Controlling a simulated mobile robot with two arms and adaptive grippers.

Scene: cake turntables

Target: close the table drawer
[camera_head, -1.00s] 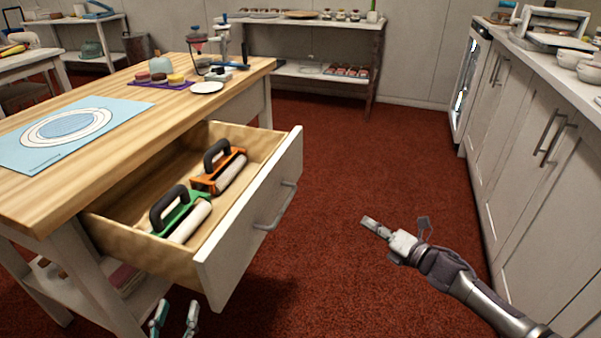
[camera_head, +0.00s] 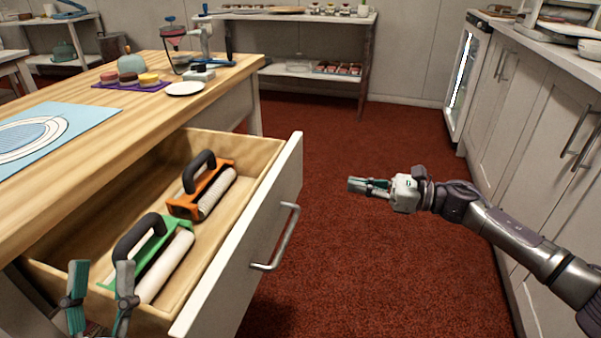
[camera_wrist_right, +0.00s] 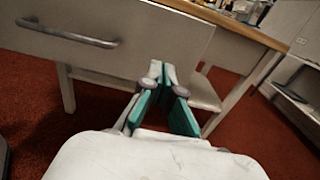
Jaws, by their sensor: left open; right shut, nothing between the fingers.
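The table drawer (camera_head: 262,222) is pulled out of the wooden table (camera_head: 205,98), with its white front and grey bar handle (camera_head: 283,240) facing right. Inside lie an orange roller tool (camera_head: 205,186) and a green roller tool (camera_head: 155,255). My right gripper (camera_head: 358,185) is shut and empty, in the air to the right of the drawer front and apart from it. The right wrist view shows its fingers (camera_wrist_right: 163,88) together, with the drawer front (camera_wrist_right: 130,35) and handle (camera_wrist_right: 70,34) ahead and to the left. My left gripper (camera_head: 100,285) is open at the drawer's near left corner; contact cannot be told.
A blue mat (camera_head: 45,135), a purple tray with small cakes (camera_head: 130,86) and a white plate (camera_head: 185,88) are on the table. White cabinets (camera_head: 530,140) line the right side. Red carpet (camera_head: 350,270) is free between drawer and cabinets.

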